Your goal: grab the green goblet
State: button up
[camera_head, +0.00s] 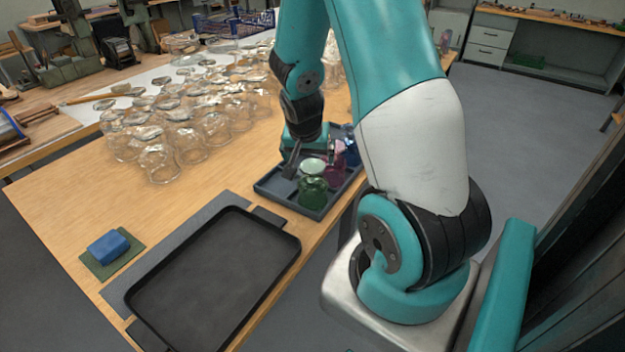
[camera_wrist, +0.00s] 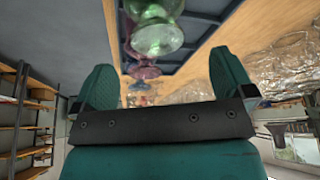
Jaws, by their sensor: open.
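The green goblet (camera_head: 313,192) stands in a dark tray (camera_head: 275,188), seemingly upside down with its pale round foot on top. In the wrist view the green goblet (camera_wrist: 158,38) shows large at the top, beyond the fingertips and roughly centred between them. My gripper (camera_head: 311,158) is open and empty, just behind and above the goblet in the head view. Its two spread fingers also show in the wrist view (camera_wrist: 164,78). No contact with the goblet is visible. The arm hides part of the tray's right side.
A purple goblet (camera_head: 337,172) and a blue one (camera_head: 351,150) stand close behind the green goblet in the same tray. Many clear glasses (camera_head: 190,145) crowd the table at left. A black empty tray (camera_head: 215,280) and a blue block (camera_head: 108,247) lie in front.

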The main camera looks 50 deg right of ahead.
aim_at(312, 165)
jog(key=x, duration=0.3)
jog(key=shift+d+f, duration=0.15)
jog(key=shift+f, duration=0.15)
jog(key=shift+d+p+x, duration=0.15)
jog(key=shift+p+x, duration=0.25)
jog(key=shift+x, duration=0.9)
jog(key=shift+d+p+x, duration=0.1)
jog(key=shift+p+x, duration=0.3)
jog(key=shift+x, duration=0.85)
jog(key=shift+r, duration=0.15)
jog(key=c, duration=1.2)
jog(key=shift+o, duration=0.2)
